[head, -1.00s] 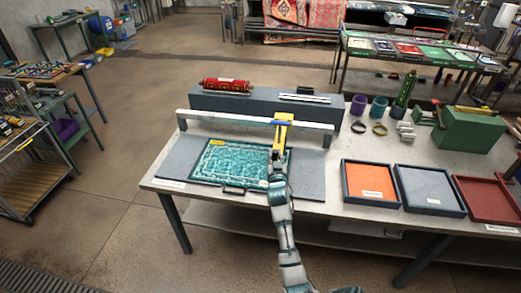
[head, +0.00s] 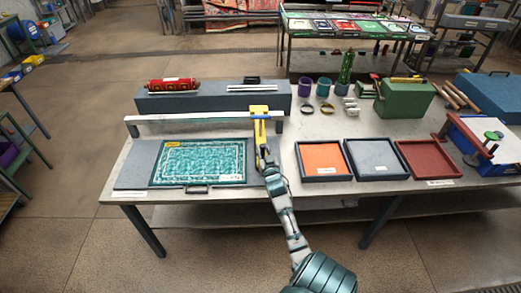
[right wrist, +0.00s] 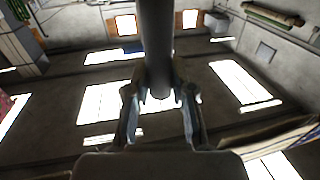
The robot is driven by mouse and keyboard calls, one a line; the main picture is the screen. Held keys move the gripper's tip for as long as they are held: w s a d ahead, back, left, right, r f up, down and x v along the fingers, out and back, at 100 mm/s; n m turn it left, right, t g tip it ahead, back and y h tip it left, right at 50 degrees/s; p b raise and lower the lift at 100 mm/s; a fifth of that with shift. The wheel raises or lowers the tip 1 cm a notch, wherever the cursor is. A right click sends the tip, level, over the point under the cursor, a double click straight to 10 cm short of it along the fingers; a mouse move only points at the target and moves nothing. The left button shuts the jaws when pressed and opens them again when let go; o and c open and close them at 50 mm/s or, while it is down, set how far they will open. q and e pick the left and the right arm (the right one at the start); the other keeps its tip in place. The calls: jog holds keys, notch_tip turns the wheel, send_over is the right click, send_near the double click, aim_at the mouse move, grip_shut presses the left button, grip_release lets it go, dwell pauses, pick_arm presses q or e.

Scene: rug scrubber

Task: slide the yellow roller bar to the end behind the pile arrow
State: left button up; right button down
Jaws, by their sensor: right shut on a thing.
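The yellow roller bar (head: 262,128) hangs from the pale rail (head: 190,119), near the rail's right end and right of the teal rug (head: 203,162). My right gripper (head: 266,162) is shut on the bar's lower part. In the right wrist view, the fingers (right wrist: 158,108) stand on either side of a dark grey cylinder (right wrist: 157,45), which hides part of the view. A small yellow label (head: 173,144) lies at the rug's upper left; I cannot make out an arrow on it. My left gripper is not in view.
A grey block (head: 215,102) behind the rail carries a red roll (head: 172,85). An orange-lined tray (head: 322,178), a grey tray (head: 374,178) and a red tray (head: 428,174) stand to the right. Cups and rings stand behind them.

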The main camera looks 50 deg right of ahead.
jog(key=shift+s+d, duration=0.1)
jog(key=shift+d, duration=0.05)
jog(key=c, duration=1.1)
grip_release()
jog(key=shift+d, duration=0.1)
jog(key=shift+o, duration=0.7)
jog(key=shift+d+f, duration=0.15)
jog(key=shift+f, duration=0.05)
jog(key=shift+w+d+f, duration=0.2)
jog(key=shift+d, duration=0.05)
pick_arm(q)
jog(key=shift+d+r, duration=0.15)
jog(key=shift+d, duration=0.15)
pick_arm(e)
jog(key=v, duration=1.1)
jog(key=shift+s+f, duration=0.15)
jog(key=shift+s, duration=0.2)
jog(key=shift+a, duration=0.2)
